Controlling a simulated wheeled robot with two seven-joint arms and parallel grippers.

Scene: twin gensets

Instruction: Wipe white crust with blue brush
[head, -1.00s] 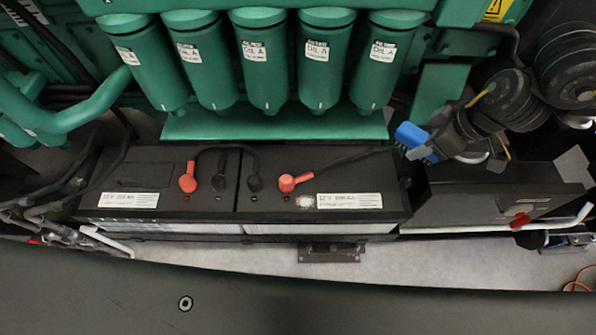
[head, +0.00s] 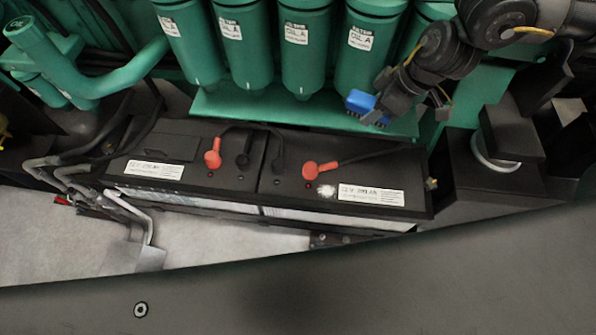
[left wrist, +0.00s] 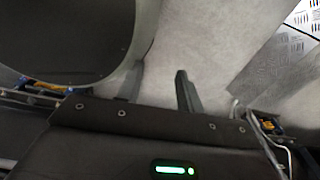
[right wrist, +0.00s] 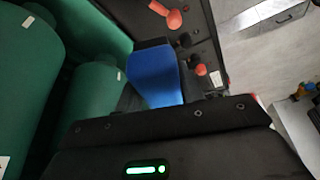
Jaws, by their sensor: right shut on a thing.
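The white crust (head: 326,191) is a small pale patch on top of the right-hand black battery (head: 290,190), between its red terminal cap (head: 320,169) and the white label. My right gripper (head: 378,112) is shut on the blue brush (head: 361,102), which appears in front of the green ledge, behind and right of the crust. Brush and crust are apart. The blue brush also shows in the right wrist view (right wrist: 155,80); I cannot make out the crust there. My left gripper (left wrist: 158,92) is open and empty over pale floor in the left wrist view.
Green oil filters (head: 300,45) stand behind the batteries above the green ledge (head: 240,108). Black cables cross the battery tops. Grey pipes (head: 75,178) crowd the left side. A dark box (head: 480,185) stands at the right.

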